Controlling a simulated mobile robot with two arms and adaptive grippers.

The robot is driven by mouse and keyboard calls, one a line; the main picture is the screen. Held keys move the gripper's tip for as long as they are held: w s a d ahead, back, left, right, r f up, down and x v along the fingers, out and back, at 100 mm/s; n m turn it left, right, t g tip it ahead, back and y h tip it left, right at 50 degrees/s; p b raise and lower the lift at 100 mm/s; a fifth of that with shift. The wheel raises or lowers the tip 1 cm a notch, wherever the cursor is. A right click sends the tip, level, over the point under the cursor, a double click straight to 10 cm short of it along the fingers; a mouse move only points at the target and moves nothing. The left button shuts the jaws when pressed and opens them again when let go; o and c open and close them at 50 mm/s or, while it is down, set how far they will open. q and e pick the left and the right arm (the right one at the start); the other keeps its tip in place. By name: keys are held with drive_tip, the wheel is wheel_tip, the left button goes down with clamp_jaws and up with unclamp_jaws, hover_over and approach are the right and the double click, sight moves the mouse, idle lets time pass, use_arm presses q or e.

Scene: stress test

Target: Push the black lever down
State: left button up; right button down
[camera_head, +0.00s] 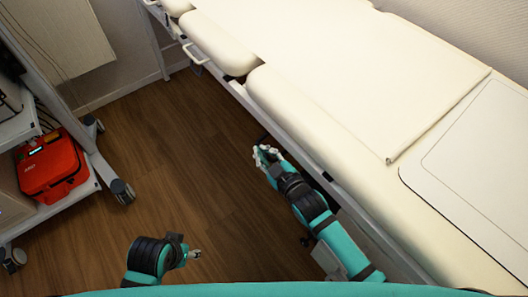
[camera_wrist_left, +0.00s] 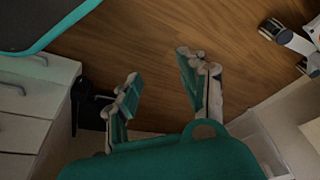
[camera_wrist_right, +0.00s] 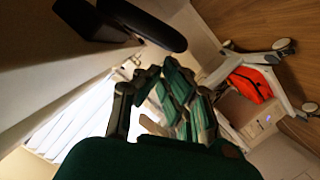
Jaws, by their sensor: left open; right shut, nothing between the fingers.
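A black lever (camera_wrist_right: 148,22) with a rounded end shows at the top of the right wrist view, beside the pale side of the bed. My right gripper (camera_wrist_right: 158,76) is shut and empty, with its fingertips below the lever in that picture; I cannot tell whether they touch it. In the head view my right gripper (camera_head: 266,154) is beside the bed's lower frame, and the lever is not clearly visible there. My left gripper (camera_wrist_left: 163,75) is open and empty over the wooden floor; it also shows in the head view (camera_head: 194,254), low and left of the bed.
The cream treatment bed (camera_head: 330,60) fills the right side, with a metal rail (camera_head: 240,92) along its edge. A wheeled cart (camera_head: 95,165) holding a red case (camera_head: 52,166) stands at left. The wooden floor (camera_head: 180,150) between them is clear.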

use_arm(q)
drive_tip(key=shift+r, duration=0.2)
use_arm(e)
drive_tip(key=shift+f+n, duration=0.4)
use_arm(q)
drive_tip(key=shift+r, duration=0.15)
